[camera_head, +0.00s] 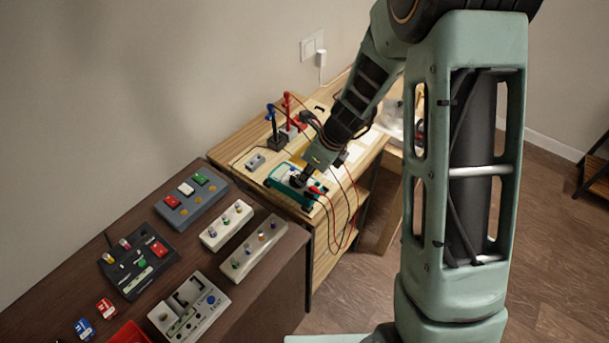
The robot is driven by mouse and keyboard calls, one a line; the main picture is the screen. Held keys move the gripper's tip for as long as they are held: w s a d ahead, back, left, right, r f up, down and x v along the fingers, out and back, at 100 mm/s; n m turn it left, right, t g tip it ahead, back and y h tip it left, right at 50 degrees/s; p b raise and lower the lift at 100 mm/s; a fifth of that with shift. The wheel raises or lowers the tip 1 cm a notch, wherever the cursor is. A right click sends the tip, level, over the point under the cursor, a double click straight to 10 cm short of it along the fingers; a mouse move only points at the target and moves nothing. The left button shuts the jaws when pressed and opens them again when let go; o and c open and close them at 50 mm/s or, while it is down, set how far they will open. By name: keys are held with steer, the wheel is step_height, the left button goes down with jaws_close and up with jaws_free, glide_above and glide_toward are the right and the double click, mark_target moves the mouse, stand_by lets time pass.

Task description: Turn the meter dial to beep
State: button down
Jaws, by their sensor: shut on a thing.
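The meter (285,179) is a teal-edged box with a pale face, lying on the light wooden bench near its front edge. Red and black leads run from its right end. My gripper (302,181) reaches down onto the meter's face and is shut on the dial, which is mostly hidden by the fingers. The dial's pointer and its markings, including beep, cannot be read from here.
Probes stand in a dark holder (278,142) behind the meter, with a small grey block (255,161) to its left. Leads hang over the bench's front edge. A dark table (140,220) at left holds several switch boxes and panels. My arm covers the bench's right part.

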steer(key=n+g, duration=0.1)
steer(key=n, duration=0.2)
steer(key=w+n+g, duration=0.1)
steer(key=n, duration=0.2)
steer(key=shift+w+d+y, duration=0.15)
steer(key=shift+w+y, duration=0.05)
steer(key=shift+y, duration=0.1)
steer(key=n+g, duration=0.1)
steer(key=n, duration=0.3)
steer(key=w+n+g, duration=0.1)
steer(key=n, duration=0.1)
steer(key=shift+a+g, duration=0.2)
steer(key=shift+g, duration=0.1)
steer(key=shift+n, duration=0.3)
steer(key=c, duration=2)
jaws_free()
steer(key=shift+c, duration=0.2)
steer(key=shift+r, duration=0.1)
steer(key=v, duration=1.2)
steer(key=shift+a, duration=0.3)
